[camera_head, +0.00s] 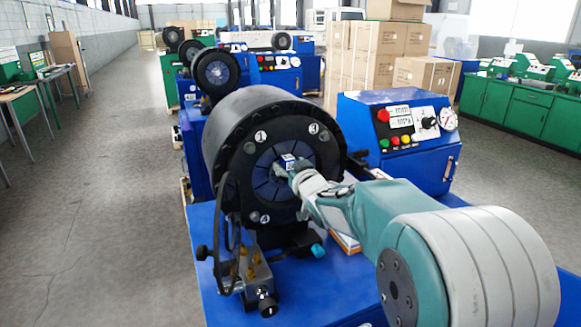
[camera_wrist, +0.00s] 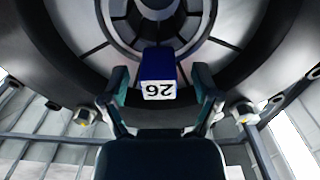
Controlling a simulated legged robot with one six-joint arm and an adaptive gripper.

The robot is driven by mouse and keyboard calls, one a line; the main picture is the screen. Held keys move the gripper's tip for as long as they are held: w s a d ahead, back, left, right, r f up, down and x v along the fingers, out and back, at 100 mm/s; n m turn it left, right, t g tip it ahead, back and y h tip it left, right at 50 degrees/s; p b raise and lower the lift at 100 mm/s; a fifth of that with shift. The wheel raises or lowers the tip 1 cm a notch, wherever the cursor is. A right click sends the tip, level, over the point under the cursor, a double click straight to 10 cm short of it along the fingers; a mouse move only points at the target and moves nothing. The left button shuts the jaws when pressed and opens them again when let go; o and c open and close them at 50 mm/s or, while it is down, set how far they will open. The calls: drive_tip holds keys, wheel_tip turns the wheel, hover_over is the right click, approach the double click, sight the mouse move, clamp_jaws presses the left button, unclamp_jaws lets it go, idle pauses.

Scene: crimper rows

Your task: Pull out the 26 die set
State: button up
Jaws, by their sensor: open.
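The 26 die set (camera_wrist: 158,68) is a blue block with a white label at the crimper head's centre in the wrist view. The number 26 reads upside down there. In the head view it is a small blue and white piece (camera_head: 288,158). My gripper (camera_wrist: 160,83) is open, with one finger on each side of the block and a visible gap to each. In the head view my gripper (camera_head: 285,172) is at the centre of the crimper's dark face (camera_head: 232,175), partly covering it. The block's back end is hidden inside the head.
The crimper stands on a blue bench (camera_head: 335,292). A blue control box (camera_head: 395,135) with buttons and a gauge is to the right. A small fixture with a black knob (camera_head: 267,304) sits below the head. More crimpers (camera_head: 216,72) and cardboard boxes (camera_head: 375,50) stand behind.

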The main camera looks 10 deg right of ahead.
clamp_jaws()
drive_tip(key=shift+r, duration=0.3)
drive_tip(key=s+d, duration=0.2)
drive_tip(key=s, duration=0.7)
drive_tip(key=shift+s, duration=0.15)
idle(1.5)
idle(0.3)
